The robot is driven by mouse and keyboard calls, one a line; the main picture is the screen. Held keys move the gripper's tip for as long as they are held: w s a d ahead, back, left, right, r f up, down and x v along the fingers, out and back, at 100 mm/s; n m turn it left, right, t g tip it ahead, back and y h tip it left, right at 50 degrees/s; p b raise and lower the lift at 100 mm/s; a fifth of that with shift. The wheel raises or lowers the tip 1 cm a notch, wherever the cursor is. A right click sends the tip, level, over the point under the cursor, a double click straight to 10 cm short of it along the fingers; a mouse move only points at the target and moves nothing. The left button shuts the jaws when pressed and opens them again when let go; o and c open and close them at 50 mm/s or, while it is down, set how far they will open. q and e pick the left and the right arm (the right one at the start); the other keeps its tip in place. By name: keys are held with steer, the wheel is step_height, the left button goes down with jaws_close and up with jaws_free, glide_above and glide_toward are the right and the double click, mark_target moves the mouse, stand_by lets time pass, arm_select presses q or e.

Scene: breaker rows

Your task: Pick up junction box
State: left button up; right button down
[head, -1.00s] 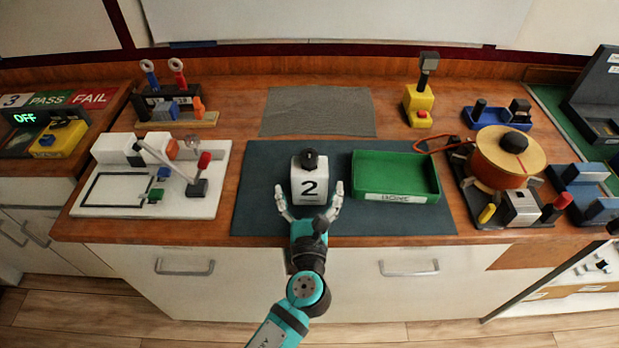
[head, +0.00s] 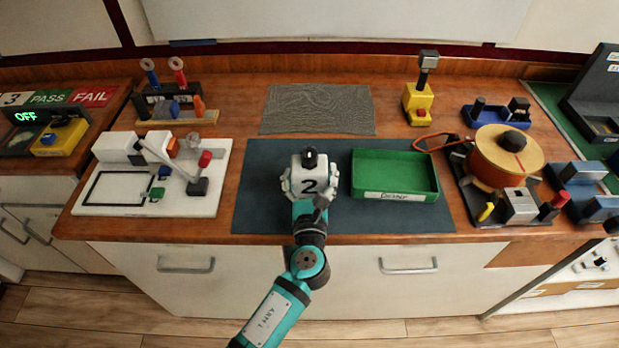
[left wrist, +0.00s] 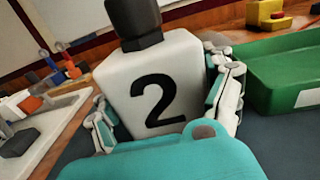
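The junction box is most likely the white box (head: 313,184) marked "2" with a black knob on top, on the dark mat in the head view. It fills the middle of the left wrist view (left wrist: 155,85), upright or nearly so. My left gripper (head: 310,190) reaches it from the front, with a finger along each side. In the left wrist view the fingers (left wrist: 170,108) appear to press against both sides of the box. I cannot see a clear gap under the box. My right gripper is not in view.
A green tray (head: 395,194) stands just right of the box on the dark mat (head: 262,215). A white circuit board (head: 112,207) with a lever lies to the left. An orange reel (head: 490,165) stands to the right. A grey mat (head: 318,108) behind is bare.

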mark_target(309, 175)
arm_select(q)
steer(key=c, duration=0.3)
steer(key=shift+r, duration=0.1)
steer(key=shift+r, duration=0.4)
step_height(309, 175, up, 3)
steer(key=shift+p, duration=0.5)
steer(key=s+r+b, duration=0.1)
steer(key=s+b, duration=0.1)
steer(key=s, duration=1.4)
steer(key=shift+w, duration=0.15)
